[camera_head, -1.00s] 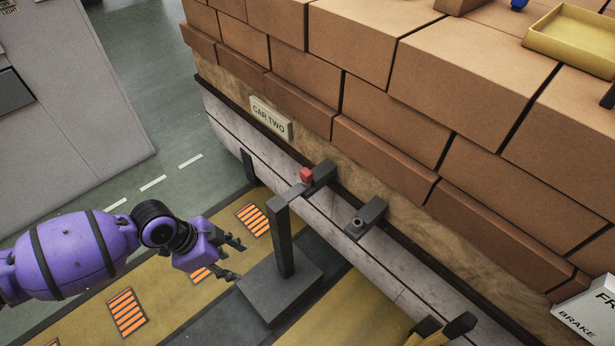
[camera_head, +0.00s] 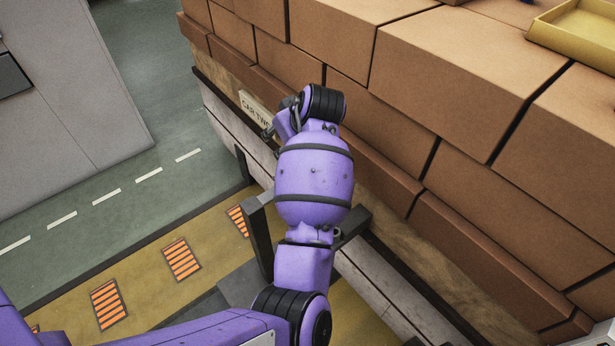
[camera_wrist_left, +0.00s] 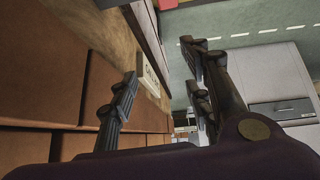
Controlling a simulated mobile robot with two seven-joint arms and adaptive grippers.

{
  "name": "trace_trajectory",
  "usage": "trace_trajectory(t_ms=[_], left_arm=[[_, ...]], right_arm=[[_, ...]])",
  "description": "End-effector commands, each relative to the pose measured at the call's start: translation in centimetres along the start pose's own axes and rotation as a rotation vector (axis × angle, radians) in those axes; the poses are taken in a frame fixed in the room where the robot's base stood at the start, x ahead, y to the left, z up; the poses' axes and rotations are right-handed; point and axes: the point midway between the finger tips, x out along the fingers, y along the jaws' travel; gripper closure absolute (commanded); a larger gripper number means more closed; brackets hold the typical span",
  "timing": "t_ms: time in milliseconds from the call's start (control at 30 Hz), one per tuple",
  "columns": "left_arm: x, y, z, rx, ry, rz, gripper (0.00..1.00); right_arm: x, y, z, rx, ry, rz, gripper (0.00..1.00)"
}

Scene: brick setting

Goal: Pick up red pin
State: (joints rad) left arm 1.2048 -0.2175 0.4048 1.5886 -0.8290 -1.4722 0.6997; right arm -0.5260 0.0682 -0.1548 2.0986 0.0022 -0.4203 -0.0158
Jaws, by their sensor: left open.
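The red pin is not visible in either view now; my left arm covers the part of the ledge where it stood. My left gripper (camera_head: 270,131) is raised in front of the brick-like blocks, beside the CAR TWO sign (camera_head: 250,104), and is partly hidden by its own wrist. In the left wrist view, its two dark fingers (camera_wrist_left: 162,88) are apart with nothing between them, and the sign (camera_wrist_left: 151,76) shows behind them. My right gripper is not in view.
Brown blocks (camera_head: 440,75) form a wall at right, with a yellow tray (camera_head: 575,35) on top. The road at left is clear.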

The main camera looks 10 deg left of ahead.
Motion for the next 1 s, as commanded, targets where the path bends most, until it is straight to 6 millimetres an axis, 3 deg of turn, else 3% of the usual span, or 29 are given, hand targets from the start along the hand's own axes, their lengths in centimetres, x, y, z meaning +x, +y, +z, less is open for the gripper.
trace_trajectory(t_ms=[33, 200, 633, 900, 1000], left_arm=[[0.0, -0.7, 2.3, -0.051, -0.040, -0.056, 0.55], [-0.3, -2.9, 5.8, -0.145, -0.087, -0.186, 0.55], [3.3, -3.8, 7.0, -0.155, -0.090, -0.209, 0.55], [7.0, -4.2, 7.8, -0.155, -0.089, -0.208, 0.55], [7.3, -4.3, 7.9, -0.156, -0.090, -0.206, 0.55]], right_arm=[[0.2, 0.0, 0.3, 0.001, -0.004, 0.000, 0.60], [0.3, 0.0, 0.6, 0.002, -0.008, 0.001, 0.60], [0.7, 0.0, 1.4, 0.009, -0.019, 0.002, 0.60], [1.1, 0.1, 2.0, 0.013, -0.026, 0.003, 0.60], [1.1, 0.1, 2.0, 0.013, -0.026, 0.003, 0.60]])
